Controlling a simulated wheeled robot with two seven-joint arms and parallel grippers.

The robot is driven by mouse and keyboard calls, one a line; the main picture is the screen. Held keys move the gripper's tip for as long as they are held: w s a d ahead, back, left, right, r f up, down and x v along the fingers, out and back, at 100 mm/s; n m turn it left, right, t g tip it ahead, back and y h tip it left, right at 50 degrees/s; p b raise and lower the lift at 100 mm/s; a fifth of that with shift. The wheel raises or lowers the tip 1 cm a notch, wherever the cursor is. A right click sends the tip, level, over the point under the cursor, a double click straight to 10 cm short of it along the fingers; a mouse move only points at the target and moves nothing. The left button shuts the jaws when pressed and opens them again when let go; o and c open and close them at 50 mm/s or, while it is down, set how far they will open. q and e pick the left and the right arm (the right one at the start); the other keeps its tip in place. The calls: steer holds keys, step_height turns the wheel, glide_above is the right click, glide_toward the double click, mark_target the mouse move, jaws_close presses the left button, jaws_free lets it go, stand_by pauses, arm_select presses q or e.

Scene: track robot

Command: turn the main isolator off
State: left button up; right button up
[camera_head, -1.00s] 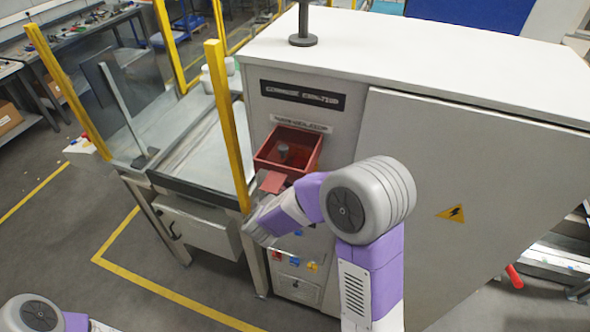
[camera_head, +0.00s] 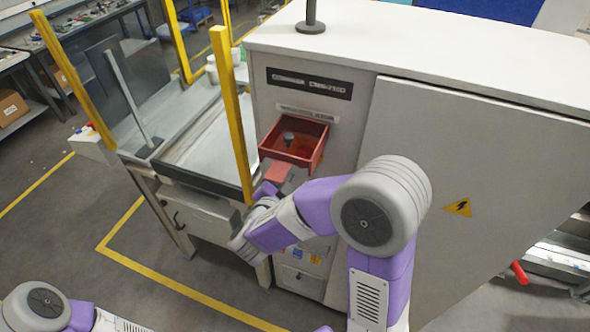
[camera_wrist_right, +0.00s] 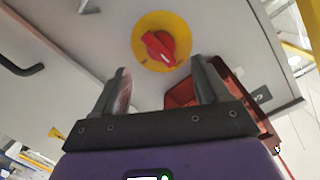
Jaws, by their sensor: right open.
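The main isolator is a red rotary handle (camera_wrist_right: 160,48) on a round yellow plate (camera_wrist_right: 178,24), set in a pale panel in the right wrist view. Its handle lies aslant, from upper left to lower right. I cannot make it out in the head view, where my right arm covers part of the cabinet front. My right gripper (camera_wrist_right: 161,80) is open and empty, its two fingers pointing towards the isolator, which shows just beyond and between the tips. No contact is visible. In the head view my right gripper (camera_head: 270,190) is at the cabinet's left front, below a red box. My left gripper is out of view.
The open red box (camera_head: 318,150) juts from the cabinet (camera_head: 460,110); it also shows close to the right finger in the wrist view (camera_wrist_right: 181,94). A yellow post (camera_head: 232,110) and a bench (camera_head: 190,212) stand left of my right gripper. Open floor lies front left.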

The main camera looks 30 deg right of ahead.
steer(key=shift+s+a, duration=0.1)
steer(key=shift+s, duration=0.05)
stand_by(0.3)
steer(key=w+a+f+n+y+b, duration=0.1)
steer(key=a+f+n+y+b, duration=0.15)
steer(key=f, duration=0.75)
steer(key=a+f+n+g+y+b, duration=0.1)
steer(key=a+f+n+y+b, duration=0.2)
steer(key=f, duration=0.7)
steer(key=w+a+f+n+y+b, duration=0.1)
steer(key=f+n+y+b, duration=0.2)
steer(key=f, duration=0.8)
steer(key=s+a+f+n+g+y+b, duration=0.2)
steer(key=s+a+f+g+y, duration=0.2)
steer(key=s+f, duration=0.5)
steer(key=s+a+f+n+g+y+b, duration=0.3)
steer(key=s+f+g+y, duration=0.1)
steer(key=s+f, duration=0.6)
step_height(320, 180, down, 2)
steer(key=shift+s+a+f+g+b, duration=0.25)
steer(key=shift+a+g+b, duration=0.15)
steer(key=shift+g, duration=0.3)
steer(key=shift+n, duration=0.25)
